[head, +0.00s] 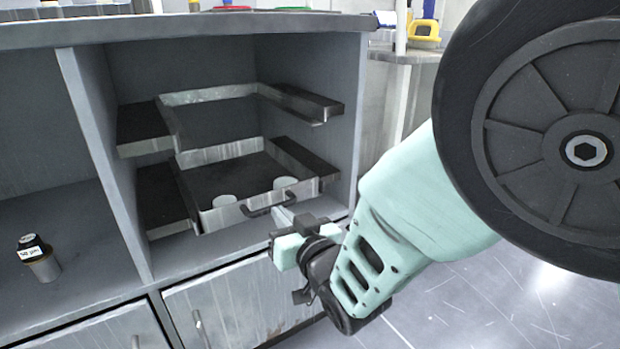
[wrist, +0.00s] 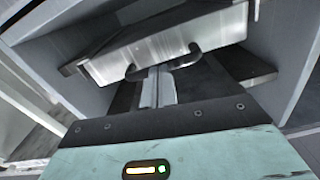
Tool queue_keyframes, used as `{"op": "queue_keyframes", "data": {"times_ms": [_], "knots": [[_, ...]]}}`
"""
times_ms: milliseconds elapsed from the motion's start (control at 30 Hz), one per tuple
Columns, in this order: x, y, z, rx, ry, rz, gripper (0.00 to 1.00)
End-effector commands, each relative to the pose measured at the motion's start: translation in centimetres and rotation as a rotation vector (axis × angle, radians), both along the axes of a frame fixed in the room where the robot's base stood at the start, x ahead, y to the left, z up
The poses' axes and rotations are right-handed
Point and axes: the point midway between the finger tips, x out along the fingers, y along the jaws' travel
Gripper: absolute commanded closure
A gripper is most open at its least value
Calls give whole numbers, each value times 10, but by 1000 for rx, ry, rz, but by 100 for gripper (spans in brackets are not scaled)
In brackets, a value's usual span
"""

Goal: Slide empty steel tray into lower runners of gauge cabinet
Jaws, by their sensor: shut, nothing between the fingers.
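The steel tray (head: 243,211) sits at the lower runners (head: 166,203) of the gauge cabinet (head: 353,95), its front wall near the opening. Its dark bow handle (head: 262,210) faces out. Two pale round shapes (head: 225,200) show just behind the front wall; I cannot tell what they are. My gripper (head: 284,214) is shut and empty, right at the handle. In the wrist view its fingers (wrist: 158,74) point at the tray front (wrist: 165,42) between the handle's ends; I cannot tell whether they touch it. How far the tray reaches back is unclear.
Upper runners (head: 318,106) with a pale back strip (head: 208,95) are above the tray. A divider (head: 105,150) borders the bay on the left. A small dark-topped weight or jar (head: 38,258) stands in the left bay. The floor (head: 470,305) in front at right is clear.

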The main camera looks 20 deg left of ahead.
Motion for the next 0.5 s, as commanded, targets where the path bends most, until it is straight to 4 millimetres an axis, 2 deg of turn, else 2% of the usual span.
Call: {"op": "queue_keyframes", "data": {"times_ms": [500], "knots": [[10,11,0,1,-1,0,100]]}}
